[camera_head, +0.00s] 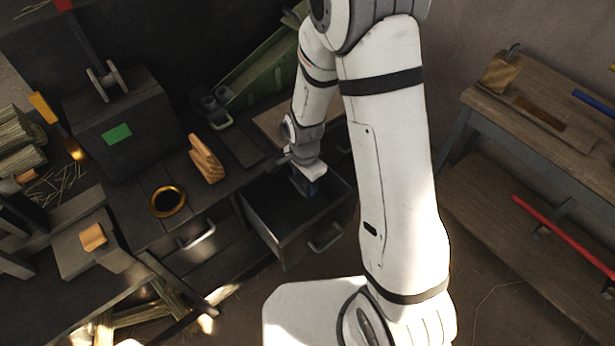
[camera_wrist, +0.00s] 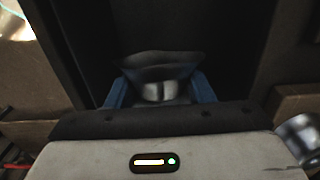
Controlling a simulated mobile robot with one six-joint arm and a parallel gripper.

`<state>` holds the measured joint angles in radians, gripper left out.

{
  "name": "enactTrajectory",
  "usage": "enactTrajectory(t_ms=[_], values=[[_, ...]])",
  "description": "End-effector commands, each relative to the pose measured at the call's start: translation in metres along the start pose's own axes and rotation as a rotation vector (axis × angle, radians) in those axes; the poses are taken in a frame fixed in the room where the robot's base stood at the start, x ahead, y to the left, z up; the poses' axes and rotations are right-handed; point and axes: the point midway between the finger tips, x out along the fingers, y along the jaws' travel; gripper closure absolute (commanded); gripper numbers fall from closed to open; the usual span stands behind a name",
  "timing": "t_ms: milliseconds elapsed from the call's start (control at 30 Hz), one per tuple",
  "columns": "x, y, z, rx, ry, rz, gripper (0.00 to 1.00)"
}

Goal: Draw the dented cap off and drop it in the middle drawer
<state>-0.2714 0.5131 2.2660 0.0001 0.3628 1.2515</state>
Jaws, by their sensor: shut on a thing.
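My gripper (camera_head: 306,188) reaches down into an open dark drawer (camera_head: 284,240) at the bench front. In the wrist view, the blue fingers of my gripper (camera_wrist: 160,92) are shut on a dark grey, flared cap (camera_wrist: 160,62) with an uneven rim. The cap is held over the drawer's dark inside, towards the back right of the drawer in the head view. In the head view the cap is mostly hidden by my gripper. How far it is above the drawer floor cannot be told.
A closed drawer with a metal handle (camera_head: 197,236) is left of the open one. A brass ring (camera_head: 167,201) and a wooden piece (camera_head: 206,158) are on the bench top. A green sloped trough (camera_head: 262,72) stands behind. A side bench (camera_head: 550,110) is at the right.

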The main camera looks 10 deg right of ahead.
Motion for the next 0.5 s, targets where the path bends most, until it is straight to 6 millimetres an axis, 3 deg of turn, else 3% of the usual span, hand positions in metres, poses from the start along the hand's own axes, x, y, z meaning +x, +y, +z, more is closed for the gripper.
enactTrajectory(t_ms=[500], values=[[0.056, 0.000, 0.001, -0.002, 0.000, 0.001, 0.69]])
